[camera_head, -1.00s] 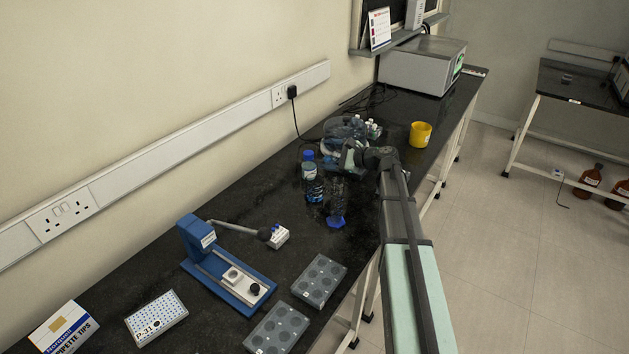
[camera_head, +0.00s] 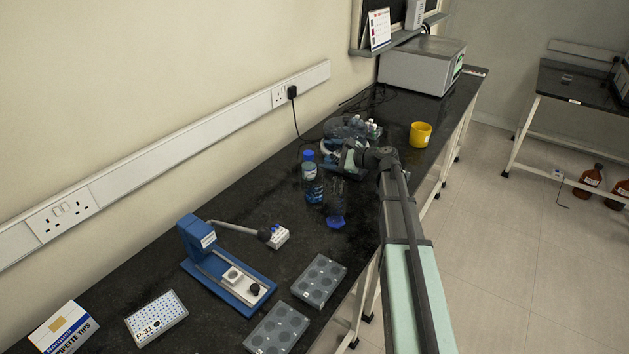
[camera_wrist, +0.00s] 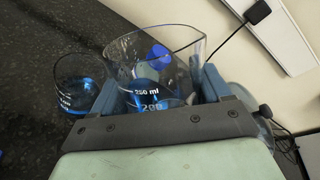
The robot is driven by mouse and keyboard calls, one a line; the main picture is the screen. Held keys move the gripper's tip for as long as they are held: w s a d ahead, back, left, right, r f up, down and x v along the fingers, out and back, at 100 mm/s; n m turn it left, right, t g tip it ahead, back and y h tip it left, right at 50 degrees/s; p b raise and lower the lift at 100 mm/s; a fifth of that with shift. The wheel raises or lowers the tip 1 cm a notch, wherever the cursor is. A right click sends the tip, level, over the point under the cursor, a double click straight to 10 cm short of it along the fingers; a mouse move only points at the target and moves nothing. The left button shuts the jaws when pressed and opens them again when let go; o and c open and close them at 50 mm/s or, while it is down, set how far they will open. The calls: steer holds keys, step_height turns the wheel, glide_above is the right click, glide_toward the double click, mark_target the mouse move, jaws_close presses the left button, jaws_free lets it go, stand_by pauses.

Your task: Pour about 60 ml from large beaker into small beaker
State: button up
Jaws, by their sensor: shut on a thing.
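The large beaker (camera_wrist: 190,48) is clear glass with 200 and 250 ml marks and blue liquid low in it. My gripper (camera_wrist: 152,100) is shut on it, with a blue jaw on each side. The small beaker (camera_wrist: 62,72) stands on the bench left of the large beaker in the wrist view and holds blue liquid. In the head view my gripper (camera_head: 340,152) is over the bench, and the small beaker (camera_head: 314,192) is just below and left of it. The held beaker's outline is hard to make out there.
A blue-capped bottle (camera_head: 309,168) stands close behind the small beaker. A clear cylinder with a blue foot (camera_head: 336,222) stands in front. Clear bottles (camera_head: 345,127) and a yellow cup (camera_head: 420,134) are farther back. A blue stand (camera_head: 225,265) and grey well plates are nearer.

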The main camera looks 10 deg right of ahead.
mark_target(338, 153)
stand_by(0.8)
steer(key=shift+w+d+f+m+y, duration=0.15)
steer(key=shift+f+m+y, duration=0.3)
steer(key=shift+m, duration=0.25)
steer(key=d+f+m, duration=0.1)
steer(key=w+d+f+m+y, duration=0.1)
steer(key=m, duration=0.1)
steer(key=shift+w+m+y, duration=0.2)
steer(key=shift+m+y, duration=0.05)
steer(key=shift+m, duration=0.05)
steer(key=shift+w+d+r+m+t+y, duration=0.2)
steer(key=shift+d+r+m, duration=0.1)
steer(key=shift+r+m, duration=0.25)
steer(key=shift+w+d+r+m+t+y, duration=0.1)
steer(key=shift+w+d+r+m+y, duration=0.15)
steer(key=shift+m, duration=0.5)
steer(key=shift+s+r, duration=0.1)
